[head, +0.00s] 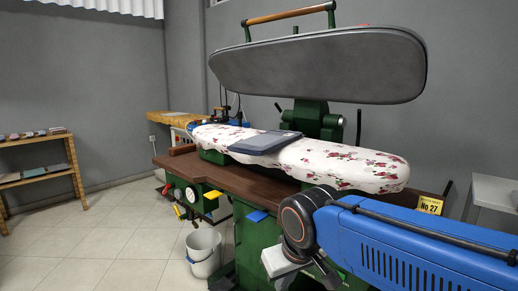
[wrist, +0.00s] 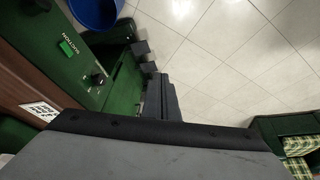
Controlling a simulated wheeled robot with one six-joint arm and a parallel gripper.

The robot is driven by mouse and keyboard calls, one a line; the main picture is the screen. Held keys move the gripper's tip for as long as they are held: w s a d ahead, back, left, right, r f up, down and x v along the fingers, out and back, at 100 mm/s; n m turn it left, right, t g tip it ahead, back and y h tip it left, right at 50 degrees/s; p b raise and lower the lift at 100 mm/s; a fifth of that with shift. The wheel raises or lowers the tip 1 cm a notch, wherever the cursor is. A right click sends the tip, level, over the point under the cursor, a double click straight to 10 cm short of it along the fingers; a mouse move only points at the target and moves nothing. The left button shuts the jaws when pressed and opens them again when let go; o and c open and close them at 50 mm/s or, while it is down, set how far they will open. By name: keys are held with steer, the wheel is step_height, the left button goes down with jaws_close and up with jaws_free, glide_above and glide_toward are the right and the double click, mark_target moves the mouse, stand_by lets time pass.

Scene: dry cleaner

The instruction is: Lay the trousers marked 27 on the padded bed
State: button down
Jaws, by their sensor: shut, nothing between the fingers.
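Folded grey-blue trousers (head: 262,143) lie flat across the middle of the flower-patterned padded bed (head: 345,165). A small dark patch shows on their right part; I cannot read any number on it. A yellow card reading "No 27" (head: 430,205) stands at the right end of the press. My gripper is low in front of the press, well apart from the trousers, and mostly hidden by my arm in the head view. In the wrist view my gripper (wrist: 168,98) points down past the green press body toward the floor, its fingers together and empty.
The press's grey upper plate (head: 320,65) is raised above the bed. A brown wooden table (head: 225,183) runs under the bed. A white bucket (head: 203,250) stands on the tiled floor. Shelves (head: 45,173) stand at the left, a grey table (head: 492,190) at the right.

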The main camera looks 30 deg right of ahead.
steer(key=w+a+r+m+h, duration=0.2)
steer(key=w+r+m+h, duration=0.15)
steer(key=w+r, duration=0.7)
steer(key=w+a+r+m+h, duration=0.25)
steer(key=w+r+m, duration=0.3)
steer(key=w, duration=0.95)
steer(key=w+a+r+m+h, duration=0.1)
steer(key=w+r+m+h, duration=0.3)
steer(key=w+r, duration=0.7)
glide_toward(261, 140)
steer(key=shift+g, duration=0.3)
steer(key=d, duration=0.1)
steer(key=w+d+f, duration=0.1)
steer(key=d, duration=0.3)
steer(key=shift+w+f, duration=0.35)
steer(key=shift+w, duration=0.05)
steer(key=shift+s+a+f, duration=0.1)
steer(key=shift+a+f, duration=0.1)
steer(key=shift+f, duration=0.6)
